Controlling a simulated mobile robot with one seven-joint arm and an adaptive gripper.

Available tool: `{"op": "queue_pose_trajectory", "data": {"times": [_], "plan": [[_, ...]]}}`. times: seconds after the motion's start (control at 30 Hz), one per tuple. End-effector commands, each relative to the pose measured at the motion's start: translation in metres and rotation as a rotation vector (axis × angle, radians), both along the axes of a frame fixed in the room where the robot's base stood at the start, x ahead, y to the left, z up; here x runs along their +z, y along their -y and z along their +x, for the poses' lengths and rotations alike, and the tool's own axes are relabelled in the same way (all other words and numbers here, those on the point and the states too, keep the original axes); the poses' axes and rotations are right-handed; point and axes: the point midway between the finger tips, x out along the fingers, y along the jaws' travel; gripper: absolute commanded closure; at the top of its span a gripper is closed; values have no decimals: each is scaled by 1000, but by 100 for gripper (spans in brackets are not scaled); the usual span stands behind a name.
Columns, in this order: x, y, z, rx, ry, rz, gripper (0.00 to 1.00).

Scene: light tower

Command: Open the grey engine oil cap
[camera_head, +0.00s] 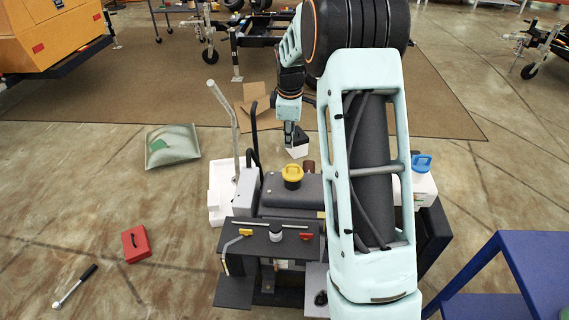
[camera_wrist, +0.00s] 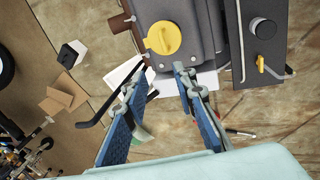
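A small round cap with a light grey top and dark side (camera_head: 276,231) stands on the dark front panel of the engine unit (camera_head: 250,243). It also shows at the upper right of the wrist view (camera_wrist: 263,28); I cannot tell for sure that it is the engine oil cap. A yellow cap (camera_head: 292,173) sits on the grey engine housing, also in the wrist view (camera_wrist: 162,38). My gripper (camera_head: 291,142) is above and behind the yellow cap in the head view. In the wrist view its fingers (camera_wrist: 155,80) are apart with nothing between them.
A blue cap (camera_head: 421,162) is on a white tank at the right. Red and yellow levers flank the grey-topped cap. A bent handle (camera_head: 225,110) rises at the left. A red box (camera_head: 136,244) and a ratchet (camera_head: 75,286) lie on the floor. A blue table (camera_head: 530,265) is at right.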

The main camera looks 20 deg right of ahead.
Motion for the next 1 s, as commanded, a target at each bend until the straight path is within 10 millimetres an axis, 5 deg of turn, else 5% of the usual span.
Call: {"op": "queue_pose_trajectory", "data": {"times": [0.27, 0.7, 1.0], "plan": [[-29, 16, -6, 43, -58, -7, 75], [-105, 21, 8, 42, -56, -7, 75], [-124, 23, 12, 42, -54, -6, 75]]}}
